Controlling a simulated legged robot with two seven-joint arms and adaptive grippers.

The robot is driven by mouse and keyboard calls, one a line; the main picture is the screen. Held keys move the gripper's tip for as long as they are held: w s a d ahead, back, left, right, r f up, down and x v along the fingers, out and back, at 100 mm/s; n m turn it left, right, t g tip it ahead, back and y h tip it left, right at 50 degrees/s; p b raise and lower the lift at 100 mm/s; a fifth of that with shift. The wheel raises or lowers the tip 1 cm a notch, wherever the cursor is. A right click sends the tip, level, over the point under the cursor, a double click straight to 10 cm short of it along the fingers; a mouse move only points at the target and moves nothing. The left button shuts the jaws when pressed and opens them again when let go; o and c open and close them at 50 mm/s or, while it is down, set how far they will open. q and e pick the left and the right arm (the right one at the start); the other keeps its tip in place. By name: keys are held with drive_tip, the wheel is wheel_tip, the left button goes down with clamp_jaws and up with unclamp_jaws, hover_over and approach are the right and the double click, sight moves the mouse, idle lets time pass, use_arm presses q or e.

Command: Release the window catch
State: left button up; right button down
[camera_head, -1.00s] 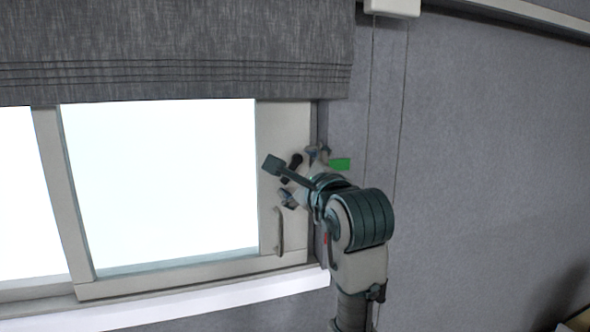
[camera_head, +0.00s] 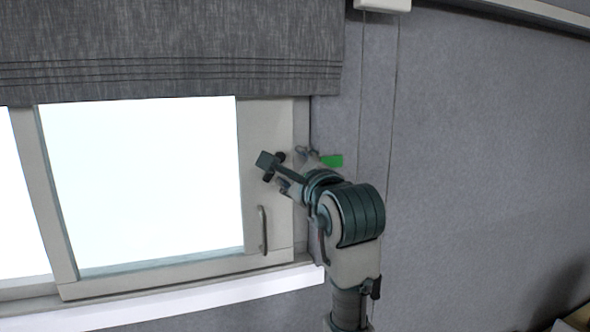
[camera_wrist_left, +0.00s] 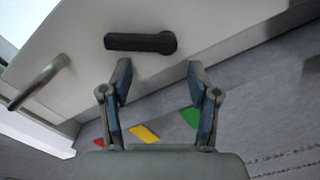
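The window catch is a black lever (camera_wrist_left: 140,42) on the pale window frame, lying roughly sideways in the left wrist view. In the head view the catch (camera_head: 280,157) is partly hidden behind my left wrist. My left gripper (camera_wrist_left: 158,78) is open and empty, with its two fingers spread apart just short of the catch. The gripper (camera_head: 296,169) also shows in the head view, at the right edge of the window frame. I see no clear contact between the fingers and the catch. My right gripper is not in view.
A vertical pull handle (camera_head: 263,230) sits on the frame below the catch; it also shows in the left wrist view (camera_wrist_left: 38,82). A grey blind (camera_head: 170,50) hangs above.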

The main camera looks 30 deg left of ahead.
use_arm(q)
drive_tip(key=o, duration=0.3)
drive_tip(key=shift+d, duration=0.2)
drive_tip(key=shift+s+a+r, duration=0.1)
drive_tip(key=shift+s, duration=0.35)
drive_tip(key=v, duration=1.2)
drive_tip(key=shift+w+d, duration=0.3)
drive_tip(key=shift+d, duration=0.05)
